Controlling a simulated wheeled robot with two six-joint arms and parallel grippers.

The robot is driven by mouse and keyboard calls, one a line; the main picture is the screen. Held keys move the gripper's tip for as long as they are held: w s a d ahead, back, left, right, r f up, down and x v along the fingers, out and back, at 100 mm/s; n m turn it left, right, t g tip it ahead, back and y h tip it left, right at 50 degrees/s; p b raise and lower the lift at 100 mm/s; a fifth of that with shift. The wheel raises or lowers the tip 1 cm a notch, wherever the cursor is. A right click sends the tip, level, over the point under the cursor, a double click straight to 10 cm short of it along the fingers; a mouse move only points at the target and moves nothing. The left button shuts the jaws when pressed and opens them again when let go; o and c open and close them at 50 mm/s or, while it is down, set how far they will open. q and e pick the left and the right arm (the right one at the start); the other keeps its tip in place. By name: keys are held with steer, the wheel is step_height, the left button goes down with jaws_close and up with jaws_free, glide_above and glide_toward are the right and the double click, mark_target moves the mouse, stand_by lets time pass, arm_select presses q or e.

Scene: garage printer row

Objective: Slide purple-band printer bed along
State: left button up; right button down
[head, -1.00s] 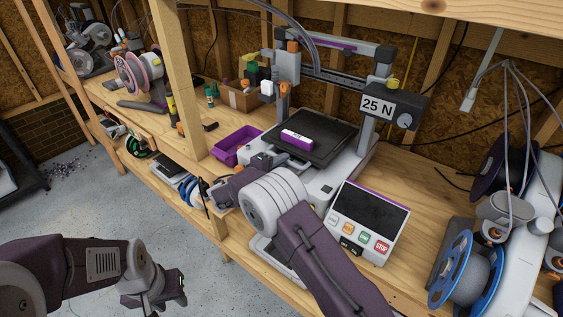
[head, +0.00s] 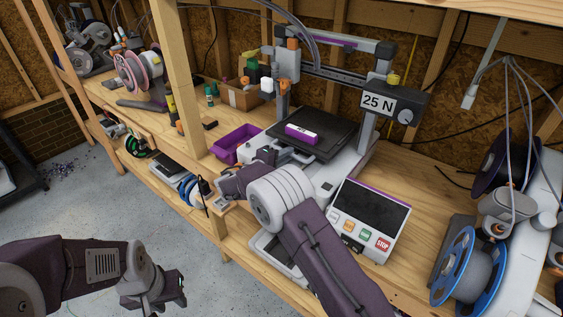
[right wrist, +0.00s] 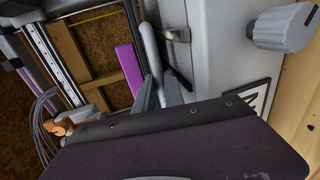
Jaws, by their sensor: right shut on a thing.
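The printer with the purple band (head: 333,38) on its top beam carries a "25 N" sign (head: 377,102). Its black bed (head: 338,127) lies flat on the light base, with a purple and white block (head: 302,134) on it. My right gripper (head: 268,157) is at the bed's front left edge, largely hidden by my arm. In the right wrist view its grey fingers (right wrist: 159,92) are shut on a pale bar-like handle (right wrist: 148,45). My left gripper (head: 175,285) hangs over the floor, away from the bench; its jaw gap is unclear.
A purple bin (head: 236,140) stands just left of the printer. A control panel (head: 368,210) with a STOP button sits at the front right. A wooden post (head: 180,75) rises left of the printer. A blue spool (head: 455,275) is at the far right.

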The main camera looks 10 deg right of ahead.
steer(key=shift+x, duration=0.85)
steer(key=shift+w+d+r, duration=0.1)
steer(key=shift+w+d, duration=0.05)
arm_select(q)
steer(key=shift+w+d+f, duration=0.1)
steer(key=shift+w+f, duration=0.05)
steer(key=shift+f, duration=0.25)
arm_select(e)
steer(key=c, duration=1.7)
jaws_free()
